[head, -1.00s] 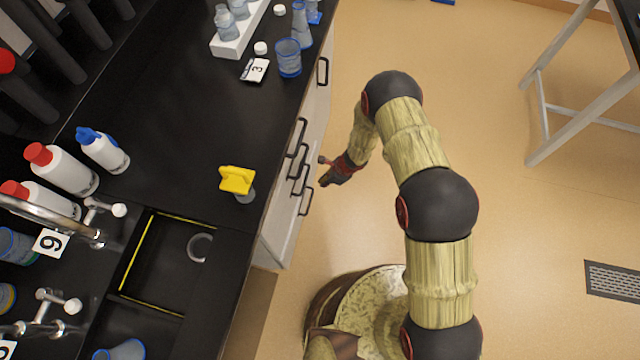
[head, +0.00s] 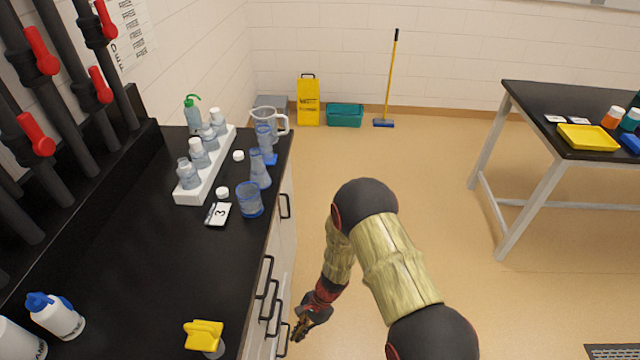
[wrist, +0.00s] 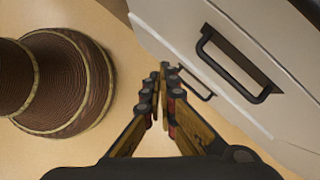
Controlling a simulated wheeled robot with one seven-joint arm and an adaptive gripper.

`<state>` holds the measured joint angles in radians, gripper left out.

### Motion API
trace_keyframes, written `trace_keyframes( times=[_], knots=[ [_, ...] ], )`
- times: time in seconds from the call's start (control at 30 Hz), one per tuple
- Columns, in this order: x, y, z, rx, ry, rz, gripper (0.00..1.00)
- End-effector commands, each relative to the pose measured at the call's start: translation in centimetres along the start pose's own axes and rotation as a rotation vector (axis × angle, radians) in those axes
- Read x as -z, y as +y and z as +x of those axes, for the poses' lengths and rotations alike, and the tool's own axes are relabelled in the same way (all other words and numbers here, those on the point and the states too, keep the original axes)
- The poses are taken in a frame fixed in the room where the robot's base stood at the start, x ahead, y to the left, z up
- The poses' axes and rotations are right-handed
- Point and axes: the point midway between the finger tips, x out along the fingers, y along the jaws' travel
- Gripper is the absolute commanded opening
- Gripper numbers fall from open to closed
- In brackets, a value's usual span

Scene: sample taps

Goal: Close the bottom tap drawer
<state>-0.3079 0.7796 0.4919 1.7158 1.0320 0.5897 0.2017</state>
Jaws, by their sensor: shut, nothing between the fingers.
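A stack of pale drawers with dark bar handles fronts the black bench. The lowest handle that I see, apparently the bottom tap drawer's (head: 284,343), is near the lower edge of the head view. How far that drawer stands out is unclear from here. My gripper (head: 299,333) is just right of the handles, out over the floor side. In the wrist view my gripper (wrist: 160,77) is shut and empty, its tips left of a pale drawer front (wrist: 185,30) with a large handle (wrist: 262,92). A second handle (wrist: 196,84) shows behind the fingers, partly hidden. I see no clear contact.
A yellow tap-like piece (head: 203,334), a blue-rimmed beaker (head: 250,200) and a white bottle rack (head: 207,170) stand on the bench (head: 150,255). A side table (head: 535,110) stands at right. The floor between is clear.

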Motion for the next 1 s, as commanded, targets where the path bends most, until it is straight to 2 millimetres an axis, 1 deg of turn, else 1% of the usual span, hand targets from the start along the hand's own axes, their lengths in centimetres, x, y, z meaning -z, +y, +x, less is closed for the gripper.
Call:
trace_keyframes(
  times=[0.03, 0.07, 0.1, 0.17, 0.2, 0.27, 0.3, 0.5, 0.7, 0.8, 1.0],
  knots=[
    [-0.9, 0.0, -2.2, -0.005, -0.001, -0.061, 0.0],
    [-1.4, 0.2, -3.4, -0.013, -0.003, -0.099, 0.0],
    [-2.1, 0.5, -5.1, -0.021, -0.002, -0.151, 0.0],
    [-3.2, 1.0, -7.9, -0.034, 0.001, -0.231, 0.0],
    [-3.9, 1.4, -9.9, -0.042, 0.006, -0.285, 0.0],
    [-4.8, 2.1, -12.7, -0.055, 0.017, -0.362, 0.0],
    [-5.4, 2.7, -14.6, -0.063, 0.026, -0.411, 0.0],
    [-7.7, 6.0, -23.1, -0.104, 0.097, -0.621, 0.0],
    [-9.3, 10.0, -30.7, -0.144, 0.205, -0.783, 0.0],
    [-10.1, 12.1, -34.0, -0.161, 0.271, -0.846, 0.0],
    [-11.4, 16.4, -39.9, -0.188, 0.421, -0.932, 0.0]
  ],
)
